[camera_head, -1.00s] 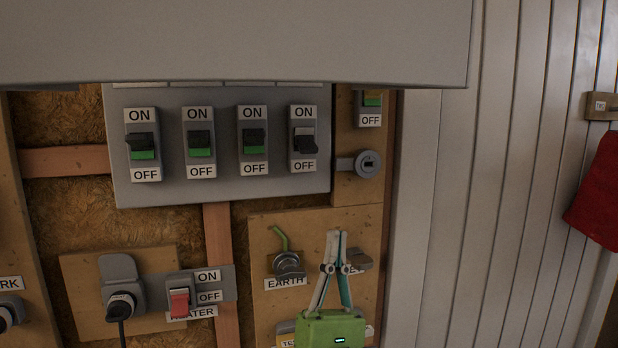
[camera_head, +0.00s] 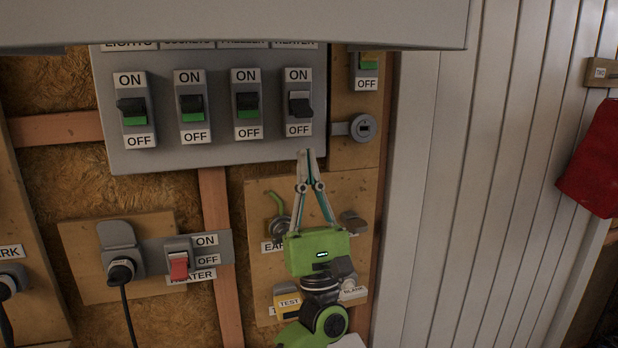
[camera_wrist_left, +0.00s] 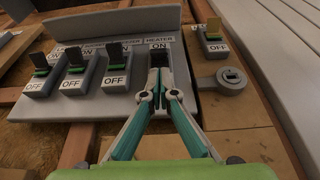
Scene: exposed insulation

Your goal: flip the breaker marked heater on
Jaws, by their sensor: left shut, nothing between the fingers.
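The grey breaker panel (camera_head: 220,158) holds a row of breakers. Its rightmost one, the heater breaker (camera_head: 300,105), has its dark lever tilted down toward OFF and shows no green. The other breakers in the row have levers up with green showing. The HEATER label also shows in the left wrist view (camera_wrist_left: 160,39). My left gripper (camera_head: 306,153) is shut and empty, its tips pointing up just below that breaker in the head view. My right gripper is not in view.
The raised grey cover (camera_head: 230,22) overhangs the panel. A red heater switch (camera_head: 179,266) and a black plug (camera_head: 121,270) are lower left. A red cloth (camera_head: 590,165) hangs far right.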

